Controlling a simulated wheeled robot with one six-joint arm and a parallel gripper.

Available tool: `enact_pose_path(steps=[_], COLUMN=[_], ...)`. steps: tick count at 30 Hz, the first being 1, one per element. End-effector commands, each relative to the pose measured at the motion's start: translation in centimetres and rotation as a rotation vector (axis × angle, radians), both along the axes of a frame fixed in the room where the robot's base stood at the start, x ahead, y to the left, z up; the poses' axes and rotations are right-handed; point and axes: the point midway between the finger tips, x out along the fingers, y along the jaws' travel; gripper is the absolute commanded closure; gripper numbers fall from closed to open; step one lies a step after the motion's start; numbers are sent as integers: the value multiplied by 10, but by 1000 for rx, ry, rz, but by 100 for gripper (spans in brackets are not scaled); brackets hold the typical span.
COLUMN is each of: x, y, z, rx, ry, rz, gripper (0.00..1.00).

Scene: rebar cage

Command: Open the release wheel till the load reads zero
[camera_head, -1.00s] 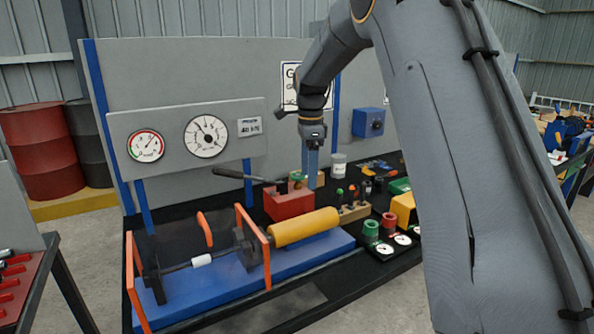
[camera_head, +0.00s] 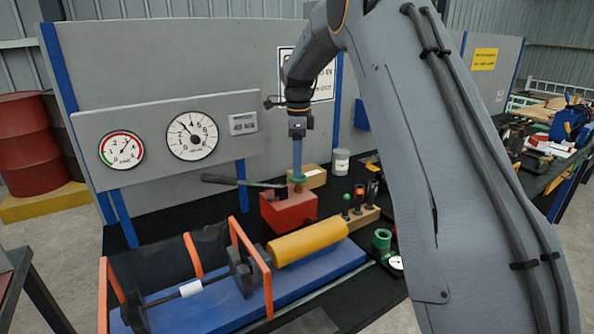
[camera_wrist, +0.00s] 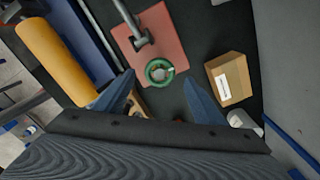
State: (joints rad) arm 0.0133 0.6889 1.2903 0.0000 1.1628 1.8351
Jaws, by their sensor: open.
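The release wheel is a green ring (camera_wrist: 159,71) on the red pump body (camera_wrist: 150,45), between my open fingers and a little beyond their tips in the wrist view. In the head view the wheel (camera_head: 299,180) sits on top of the red pump (camera_head: 288,210), right below my gripper (camera_head: 298,165), which points down. My gripper also shows in the wrist view (camera_wrist: 160,83), open and empty; contact with the wheel cannot be told. The large white dial (camera_head: 192,136) has its needle up and left, off the upright. The smaller red-green gauge (camera_head: 121,150) has its needle up and right.
A pump lever (camera_head: 230,180) sticks out left of the pump. A yellow cylinder (camera_head: 308,241) on a blue base lies in front. A cardboard box (camera_head: 312,176) and white cup (camera_head: 341,161) stand close behind. A grey panel (camera_head: 200,70) rises at the back.

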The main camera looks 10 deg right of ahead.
Motion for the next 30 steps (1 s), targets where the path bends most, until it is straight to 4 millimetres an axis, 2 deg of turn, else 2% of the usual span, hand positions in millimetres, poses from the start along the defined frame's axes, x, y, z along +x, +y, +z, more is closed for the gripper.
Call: enact_pose_path(steps=[4,9,19,27,30], x=[-1,-1,0,0,0], y=[0,1,2,2,2], z=[-22,-37,-43,-42,-42], rx=[0,0,0,0,0], ry=[3,1,-1,0,0], rz=[1,2,3,3,5], gripper=[37,37,37,78,78])
